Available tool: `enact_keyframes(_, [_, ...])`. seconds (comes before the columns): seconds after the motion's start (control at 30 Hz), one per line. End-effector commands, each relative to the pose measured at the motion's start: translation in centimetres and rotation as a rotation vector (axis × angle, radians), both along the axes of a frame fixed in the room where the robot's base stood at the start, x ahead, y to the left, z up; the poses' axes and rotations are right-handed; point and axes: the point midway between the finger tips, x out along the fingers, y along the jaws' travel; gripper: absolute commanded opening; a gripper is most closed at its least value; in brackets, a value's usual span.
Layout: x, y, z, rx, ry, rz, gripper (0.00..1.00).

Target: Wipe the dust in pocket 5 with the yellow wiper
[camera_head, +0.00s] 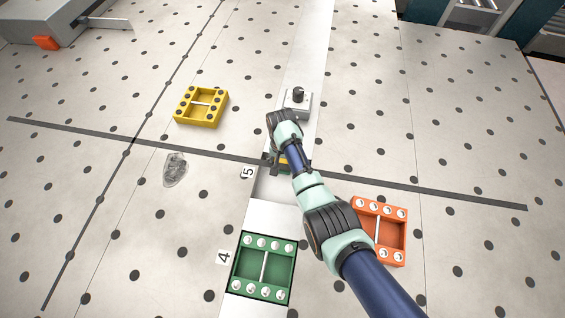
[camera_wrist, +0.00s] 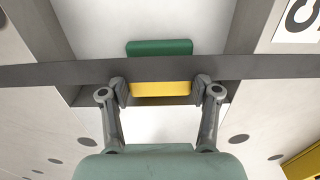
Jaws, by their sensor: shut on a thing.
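My gripper (camera_wrist: 160,90) is shut on the yellow wiper (camera_wrist: 160,89), with one finger at each end of its yellow block. A green part (camera_wrist: 160,47) shows beyond the yellow, with a dark grey band between them. In the head view, my gripper (camera_head: 277,163) is low at the pocket marked 5, and only a little of the wiper (camera_head: 285,168) shows beside my arm. Pocket 5 (camera_head: 267,185) is a pale recess in the light strip, partly hidden by my arm. I cannot make out dust in it, or tell whether the wiper touches its floor.
A green tray (camera_head: 264,268) sits in pocket 4. A yellow tray (camera_head: 201,106) is at the upper left, and an orange tray (camera_head: 393,232) is right of my arm. A grey block with a black knob (camera_head: 298,101) stands beyond my gripper. A dark line (camera_head: 430,187) crosses the perforated table.

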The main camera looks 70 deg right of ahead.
Motion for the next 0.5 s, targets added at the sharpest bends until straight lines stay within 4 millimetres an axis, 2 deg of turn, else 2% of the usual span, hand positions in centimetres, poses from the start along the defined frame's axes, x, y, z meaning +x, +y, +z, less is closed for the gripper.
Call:
enact_keyframes(0.03, [0.1,-0.1,1.8,-0.006,-0.004,0.001,0.29])
enact_keyframes(0.1, [0.1,0.1,3.1,-0.005,-0.002,0.003,0.29])
enact_keyframes(0.5, [0.5,0.5,6.6,-0.004,-0.001,0.012,0.29])
